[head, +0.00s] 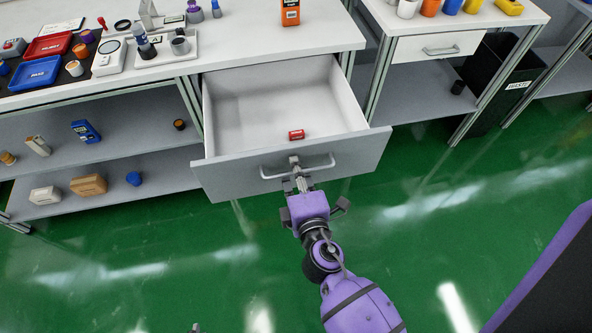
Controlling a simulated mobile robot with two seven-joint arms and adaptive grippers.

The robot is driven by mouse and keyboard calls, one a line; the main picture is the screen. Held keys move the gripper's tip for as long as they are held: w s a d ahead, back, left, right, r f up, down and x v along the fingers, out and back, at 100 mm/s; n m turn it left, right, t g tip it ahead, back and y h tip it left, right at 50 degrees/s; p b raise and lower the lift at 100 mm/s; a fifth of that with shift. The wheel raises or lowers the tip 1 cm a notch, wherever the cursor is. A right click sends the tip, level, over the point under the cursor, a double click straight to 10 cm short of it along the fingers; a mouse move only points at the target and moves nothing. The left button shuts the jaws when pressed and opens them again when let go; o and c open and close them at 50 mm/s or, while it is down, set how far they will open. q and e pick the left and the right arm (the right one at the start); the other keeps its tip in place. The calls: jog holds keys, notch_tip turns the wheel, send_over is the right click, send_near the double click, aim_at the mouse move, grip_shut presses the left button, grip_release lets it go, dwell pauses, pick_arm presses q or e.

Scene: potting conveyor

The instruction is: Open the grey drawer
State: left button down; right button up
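The grey drawer (230,176) is pulled well out from under the white workbench, and its white inside shows. A small red box (296,135) lies in it near the front. The drawer's bar handle (268,174) is on the outer front face. My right gripper (297,170) is at the middle of this handle, its fingers close together and seemingly shut on the bar. The fingers partly hide the handle's middle. Only a small grey tip, likely of my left gripper (195,328), shows at the bottom edge; its state cannot be told.
The workbench top (235,45) holds trays, small parts and an orange bottle (290,12). Shelves with boxes are on the left. A second bench with a closed white drawer (412,48) and a black bin (500,75) stand on the right. The green floor in front is clear.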

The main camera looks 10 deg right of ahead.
jog(key=shift+s, duration=0.2)
jog(key=v, duration=1.1)
jog(key=shift+s, duration=0.3)
